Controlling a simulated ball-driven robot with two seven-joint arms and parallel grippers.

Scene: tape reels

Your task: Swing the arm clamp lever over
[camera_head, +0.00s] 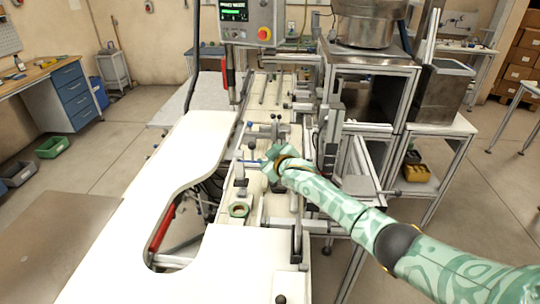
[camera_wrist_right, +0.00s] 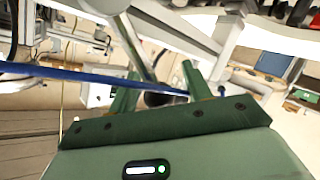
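My right gripper (camera_head: 268,161) reaches in from the right over the narrow machine track in the head view. In the right wrist view its two green fingers (camera_wrist_right: 160,84) stand apart with a clear gap. A thin blue bar (camera_wrist_right: 60,73) crosses from the left edge to the fingers; I cannot tell if it touches them. A dark rounded part (camera_wrist_right: 158,99) shows in the gap, partly hidden by the gripper. A short blue bar (camera_head: 247,161) also shows left of the gripper in the head view. Which part is the clamp lever is unclear. My left gripper is out of view.
A tape reel (camera_head: 239,210) lies on the track nearer me. A white curved tabletop (camera_head: 165,185) runs along the left. A control box (camera_head: 250,22) with a red button hangs above the back. A metal frame with a bowl (camera_head: 368,25) stands at the right.

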